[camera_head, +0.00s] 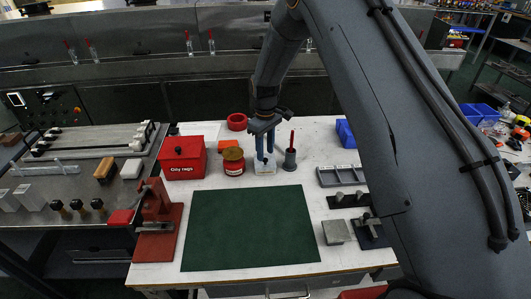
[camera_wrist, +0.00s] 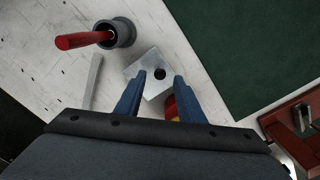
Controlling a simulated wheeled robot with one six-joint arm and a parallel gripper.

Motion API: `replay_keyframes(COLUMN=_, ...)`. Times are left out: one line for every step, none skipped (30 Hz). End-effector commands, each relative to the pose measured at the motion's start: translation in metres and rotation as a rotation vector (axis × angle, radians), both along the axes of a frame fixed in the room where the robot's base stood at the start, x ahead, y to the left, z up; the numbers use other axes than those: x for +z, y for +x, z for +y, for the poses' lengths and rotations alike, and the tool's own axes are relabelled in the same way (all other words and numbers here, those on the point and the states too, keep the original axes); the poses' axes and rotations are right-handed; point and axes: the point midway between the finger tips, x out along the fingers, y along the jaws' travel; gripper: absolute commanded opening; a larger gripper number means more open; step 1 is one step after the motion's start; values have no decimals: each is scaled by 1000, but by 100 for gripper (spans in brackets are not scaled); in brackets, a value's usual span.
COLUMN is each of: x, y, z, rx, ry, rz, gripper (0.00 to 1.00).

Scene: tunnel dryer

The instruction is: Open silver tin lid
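A silver square-topped tin (camera_head: 265,168) stands on the white bench behind the green mat. In the wrist view its pale top (camera_wrist: 140,68) shows a small dark round spot, which looks like a knob or hole. My gripper (camera_head: 265,158) points down right over this tin. In the wrist view my gripper (camera_wrist: 159,78) is open, with its two blue fingers apart and the dark spot between and just beyond their tips. I cannot tell whether the fingers touch the top. The near part of the tin is partly hidden by the fingers.
A red can with a brass-coloured lid (camera_head: 233,163) stands close left; a grey cup with a red handle (camera_head: 290,159) stands close right. A red box (camera_head: 183,164) is further left. A flat grey square (camera_head: 338,231) lies right of the clear green mat (camera_head: 250,229).

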Motion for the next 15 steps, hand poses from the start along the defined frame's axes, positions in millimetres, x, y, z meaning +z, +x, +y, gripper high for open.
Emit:
replay_keyframes(x=-6, y=-1, z=0, rx=0, ry=-1, rz=2, gripper=35)
replay_keyframes(x=-9, y=0, z=0, rx=0, ry=-1, rz=2, gripper=35)
replay_keyframes(x=-12, y=0, z=0, rx=-1, ry=-1, rz=1, gripper=35)
replay_keyframes(x=-15, y=0, z=0, rx=-1, ry=-1, rz=1, gripper=35)
replay_keyframes(x=-18, y=0, z=0, rx=-1, ry=-1, rz=1, gripper=35)
replay_keyframes(x=-20, y=0, z=0, rx=-1, ry=0, rz=0, gripper=35)
replay_keyframes(x=-21, y=0, z=0, rx=-1, ry=-1, rz=-1, gripper=35)
replay_keyframes(x=-22, y=0, z=0, rx=-1, ry=-1, rz=-1, gripper=35)
replay_keyframes(x=-24, y=0, z=0, rx=-1, ry=-1, rz=-1, gripper=35)
replay_keyframes(x=-24, y=0, z=0, rx=-1, ry=-1, rz=-1, gripper=35)
replay_keyframes(x=-25, y=0, z=0, rx=-1, ry=-1, rz=-1, gripper=35)
replay_keyframes(x=-25, y=0, z=0, rx=-1, ry=0, rz=-1, gripper=35)
replay_keyframes(x=-25, y=0, z=0, rx=-1, ry=0, rz=-1, gripper=35)
replay_keyframes(x=-25, y=0, z=0, rx=-1, ry=0, rz=-1, gripper=35)
replay_keyframes(x=-25, y=0, z=0, rx=-1, ry=0, rz=-1, gripper=35)
